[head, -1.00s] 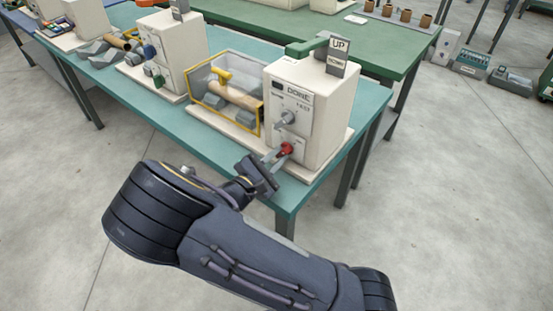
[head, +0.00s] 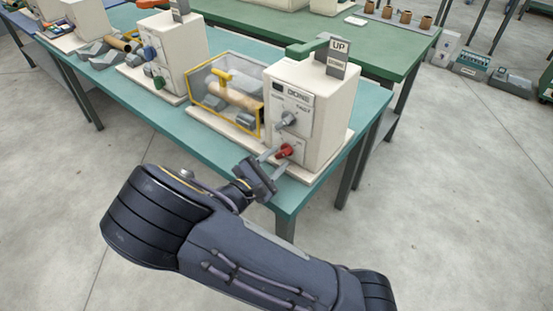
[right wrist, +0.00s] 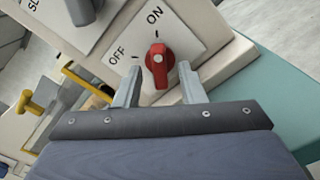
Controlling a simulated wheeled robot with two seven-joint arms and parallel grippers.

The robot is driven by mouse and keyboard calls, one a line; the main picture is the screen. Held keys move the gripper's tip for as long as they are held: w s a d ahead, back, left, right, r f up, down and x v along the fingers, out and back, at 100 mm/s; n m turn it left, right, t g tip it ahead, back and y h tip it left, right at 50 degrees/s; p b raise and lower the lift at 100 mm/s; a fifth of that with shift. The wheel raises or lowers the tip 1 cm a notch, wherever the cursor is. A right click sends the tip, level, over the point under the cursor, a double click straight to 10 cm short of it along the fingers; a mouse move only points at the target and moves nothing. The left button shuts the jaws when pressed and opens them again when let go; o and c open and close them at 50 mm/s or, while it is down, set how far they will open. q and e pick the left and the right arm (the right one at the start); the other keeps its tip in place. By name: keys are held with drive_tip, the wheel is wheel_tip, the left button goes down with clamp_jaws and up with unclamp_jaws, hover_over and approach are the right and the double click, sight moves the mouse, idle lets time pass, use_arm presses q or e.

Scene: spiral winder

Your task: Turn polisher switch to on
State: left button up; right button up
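The red switch (head: 285,150) sits low on the front of the cream machine box (head: 328,110). In the right wrist view the red switch (right wrist: 158,64) has OFF to its left and ON above it, and its raised grip lines up with the mark by ON. My right gripper (head: 276,160) is open in front of it. In the right wrist view the fingers of my right gripper (right wrist: 160,80) stand on either side of the switch, with a gap visible on each side. My left gripper is out of view.
A yellow-framed clear guard (head: 225,92) stands left of the box. An UP sign (head: 338,45) is on top. The teal table (head: 355,135) has its front edge near my right gripper.

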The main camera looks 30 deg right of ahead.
drive_tip(key=v, duration=0.7)
drive_tip(key=shift+a, duration=0.1)
